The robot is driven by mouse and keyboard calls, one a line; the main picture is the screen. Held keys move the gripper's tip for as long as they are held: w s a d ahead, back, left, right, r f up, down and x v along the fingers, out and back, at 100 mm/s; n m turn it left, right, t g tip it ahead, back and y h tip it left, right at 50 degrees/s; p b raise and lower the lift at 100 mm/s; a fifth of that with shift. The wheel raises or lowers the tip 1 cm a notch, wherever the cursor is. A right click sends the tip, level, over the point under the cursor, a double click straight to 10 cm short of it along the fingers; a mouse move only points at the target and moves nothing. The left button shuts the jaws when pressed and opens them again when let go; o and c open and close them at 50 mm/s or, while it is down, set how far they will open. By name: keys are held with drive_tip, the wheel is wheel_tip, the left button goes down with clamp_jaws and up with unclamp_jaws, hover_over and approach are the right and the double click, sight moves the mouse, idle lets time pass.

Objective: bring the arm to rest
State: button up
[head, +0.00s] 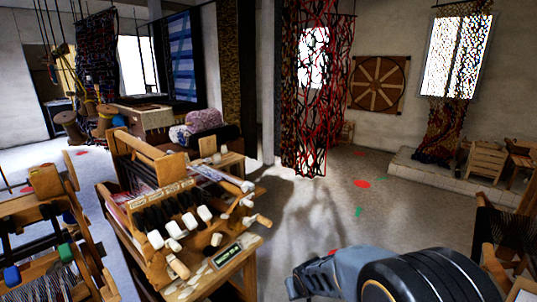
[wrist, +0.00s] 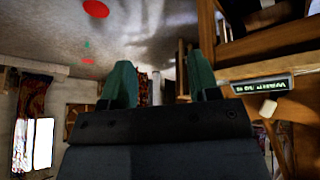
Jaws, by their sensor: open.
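My arm (head: 425,275) shows at the lower right of the head view, a grey link with dark ribbed rings. Its end points left toward the front corner of a wooden table loom. My gripper (wrist: 160,82) shows in the wrist view with two green fingers spread apart. Nothing is between them. The wrist picture appears upside down. The loom's small display (wrist: 262,86) is right of the fingers there, apart from them. In the head view the fingers are too small and dark to make out clearly.
The table loom (head: 185,215) with white-ended pegs stands left of my arm. Another loom (head: 45,240) is at the far left. A red and black net (head: 318,100) hangs behind. The floor (head: 320,215) between the loom and my arm is clear, with a red spot (head: 362,184).

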drive_tip(key=s+d+r+m+g+p, duration=0.1)
drive_tip(key=s+d+r+p, duration=0.2)
drive_tip(key=s+r, duration=0.5)
drive_tip(key=s+d+r+m+g+p, duration=0.1)
drive_tip(key=s+d+r+p, duration=0.2)
drive_tip(key=r, duration=1.2)
drive_tip(key=s+p, duration=0.3)
drive_tip(key=s, duration=0.3)
drive_tip(key=shift+s+d+r+m, duration=0.15)
drive_tip(key=shift+s+d+m, duration=0.15)
drive_tip(key=shift+d+m, duration=0.1)
drive_tip(key=shift+c, duration=0.9)
drive_tip(key=shift+a, duration=0.15)
drive_tip(key=shift+c, duration=0.3)
